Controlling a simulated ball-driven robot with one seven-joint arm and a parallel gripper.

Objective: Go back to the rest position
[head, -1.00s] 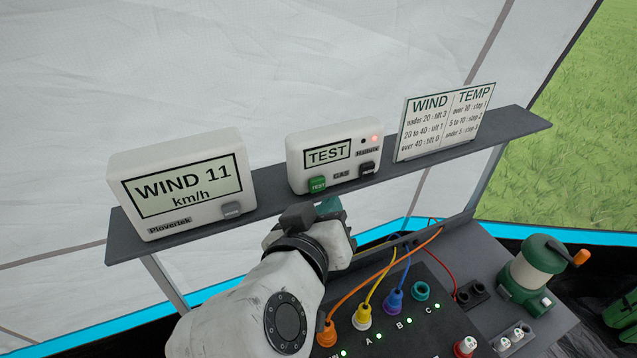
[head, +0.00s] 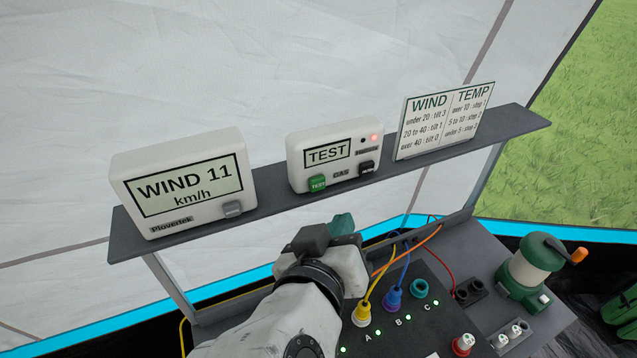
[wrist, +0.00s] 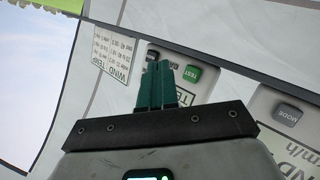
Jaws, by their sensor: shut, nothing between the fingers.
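My gripper (head: 340,226) is below the shelf, in front of the gas tester, with its teal fingers pointing up and away. In the wrist view the teal fingers (wrist: 157,85) lie together, shut and empty. The white gas tester (head: 336,155) stands on the shelf, reads TEST and has a red light lit. Its green TEST button (head: 317,183) shows clear of the fingers in the head view. My arm hides part of the panel below.
A wind meter (head: 185,182) reading 11 km/h and a WIND/TEMP card (head: 444,120) share the grey shelf (head: 275,205). Below are a dark panel (head: 425,325) with coloured plugs and cables, and a green-and-white crank device (head: 530,272). Grey tent wall stands behind.

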